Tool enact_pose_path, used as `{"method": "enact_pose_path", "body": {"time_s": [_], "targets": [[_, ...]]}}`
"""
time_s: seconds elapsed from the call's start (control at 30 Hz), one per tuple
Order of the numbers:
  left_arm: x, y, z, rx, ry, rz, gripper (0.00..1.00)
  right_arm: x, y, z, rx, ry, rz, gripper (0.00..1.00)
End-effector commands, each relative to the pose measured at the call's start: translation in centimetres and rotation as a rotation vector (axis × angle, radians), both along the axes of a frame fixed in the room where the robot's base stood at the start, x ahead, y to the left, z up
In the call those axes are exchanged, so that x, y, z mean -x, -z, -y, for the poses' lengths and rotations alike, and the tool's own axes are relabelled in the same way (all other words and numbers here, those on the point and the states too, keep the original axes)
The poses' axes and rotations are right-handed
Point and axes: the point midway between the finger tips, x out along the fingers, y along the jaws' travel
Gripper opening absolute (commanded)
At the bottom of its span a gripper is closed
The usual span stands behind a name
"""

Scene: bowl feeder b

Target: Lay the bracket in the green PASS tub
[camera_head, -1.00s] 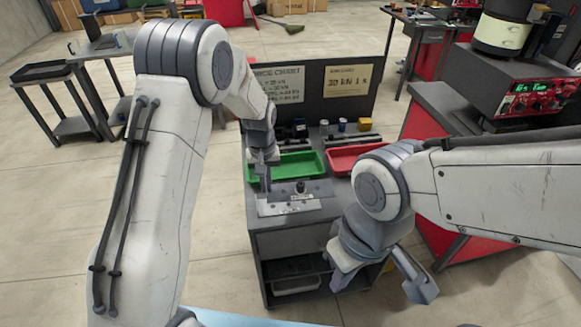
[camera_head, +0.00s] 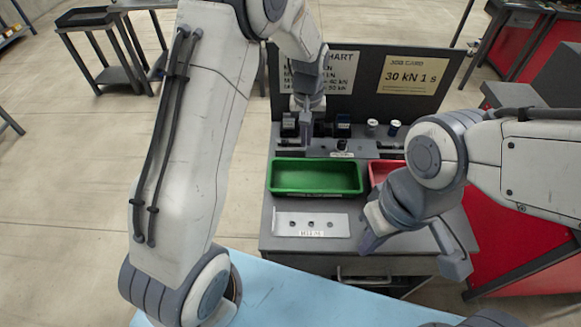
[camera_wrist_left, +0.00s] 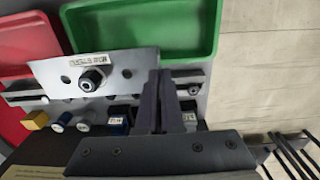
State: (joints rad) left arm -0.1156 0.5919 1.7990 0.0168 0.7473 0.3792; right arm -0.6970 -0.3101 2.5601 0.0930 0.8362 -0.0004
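The bracket (camera_wrist_left: 112,80) is a grey plate with holes and a dark knob or bolt at its middle, and a small label. My left gripper (camera_wrist_left: 157,76) is shut on its right end in the left wrist view. In the head view the left gripper (camera_head: 306,148) and the bracket (camera_head: 342,155) appear behind the green tub (camera_head: 315,192), against the back rails; the exact height cannot be told. The green tub is empty and also shows in the wrist view (camera_wrist_left: 150,30). My right gripper (camera_head: 412,252) is open and empty at the bench's front right.
A similar labelled three-hole plate (camera_head: 290,227) lies in front of the green tub. A red tub (camera_head: 378,172) stands to its right, partly behind my right arm. Small parts and rails line the back, before an upright board (camera_head: 360,105). A blue surface (camera_head: 270,295) is nearest me.

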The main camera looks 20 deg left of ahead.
Motion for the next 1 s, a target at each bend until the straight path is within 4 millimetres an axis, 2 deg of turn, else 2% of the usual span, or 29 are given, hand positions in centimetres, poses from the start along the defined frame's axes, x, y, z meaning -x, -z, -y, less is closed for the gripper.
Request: {"method": "enact_pose_path", "body": {"time_s": [0.2, 0.4, 0.57, 0.8, 1.0], "targets": [[3.6, 2.7, -3.6, 0.000, -0.006, -0.003, 0.00, 0.0, -0.9, 0.0, 0.000, 0.000, 0.000, 0.00], [5.5, 4.4, -5.6, 0.000, -0.006, 0.000, 0.00, 0.0, -1.3, 0.0, 0.000, 0.000, 0.000, 0.00], [5.9, 5.3, -5.9, 0.000, -0.005, 0.001, 0.00, 0.0, -1.4, 0.0, 0.000, 0.000, 0.000, 0.00], [5.9, 8.5, -5.9, 0.000, -0.004, 0.001, 0.00, 0.0, -1.9, 0.0, 0.000, 0.000, 0.000, 0.00], [5.8, 8.8, -5.9, 0.000, -0.004, 0.003, 0.00, 0.0, -1.9, 0.0, 0.000, 0.000, 0.000, 0.00]]}}
